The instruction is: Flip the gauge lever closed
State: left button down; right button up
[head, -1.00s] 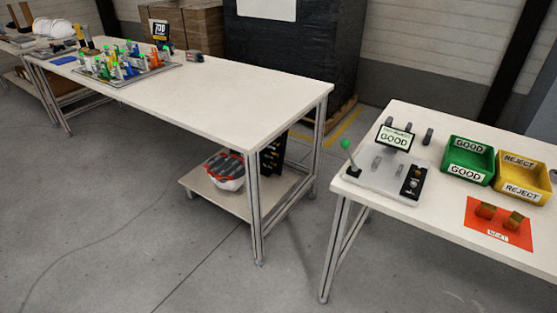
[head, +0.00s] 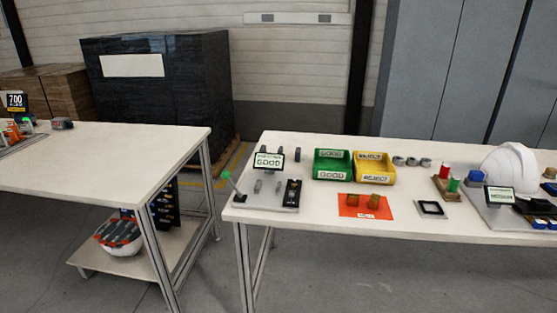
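The gauge (head: 261,194) is a light grey plate on the left end of the right-hand white table. Its lever (head: 231,186) has a green knob (head: 225,174) and stands tilted up and to the left at the plate's left edge. A small display (head: 268,161) reading GOOD stands at the back of the plate. Grey posts stand on the plate, and a black panel (head: 292,192) is at its right. Neither of my grippers shows in the head view.
Right of the gauge are a green GOOD bin (head: 333,166), a yellow REJECT bin (head: 374,168) and an orange mat (head: 365,206) with two brown parts. A white helmet (head: 508,168) sits farther right. Another white table (head: 110,160) stands left, with a floor gap between.

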aim_at(225, 175)
jog(key=z, duration=0.4)
jog(key=i, duration=0.85)
jog(key=u, duration=0.5)
jog(key=i, duration=0.6)
jog(key=u, duration=0.8)
jog(key=k, duration=0.95)
jog(key=z, duration=0.15)
